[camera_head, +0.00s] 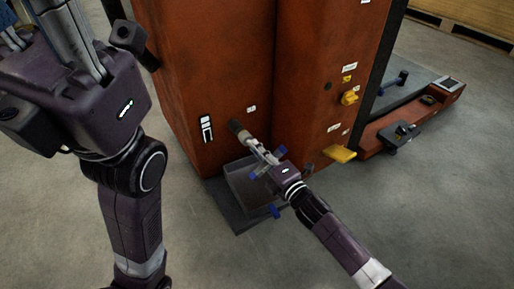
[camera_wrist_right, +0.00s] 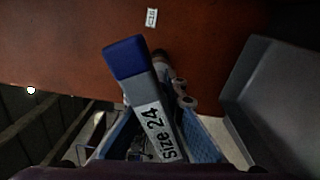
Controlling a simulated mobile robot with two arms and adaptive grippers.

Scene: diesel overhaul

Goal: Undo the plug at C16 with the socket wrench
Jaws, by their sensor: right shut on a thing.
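The socket wrench (camera_wrist_right: 150,110) has a grey handle marked "Size 24" and a blue end. My right gripper (camera_head: 268,164) is shut on it, low in front of the red-brown engine housing (camera_head: 215,75). The grey socket end (camera_head: 237,128) points at the housing, just left of and below a small white label (camera_head: 251,108). That label reads C16 in the right wrist view (camera_wrist_right: 151,16). The plug is hidden behind the socket and handle, so I cannot tell whether the socket sits on it. My left arm is at the left; its fingers do not show clearly.
An open grey tray (camera_head: 238,178) stands on the floor below the socket, close to my right gripper. Yellow parts (camera_head: 349,98) stick out of the housing further right. A red-brown base beam (camera_head: 420,118) lies at the right. The front floor is clear.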

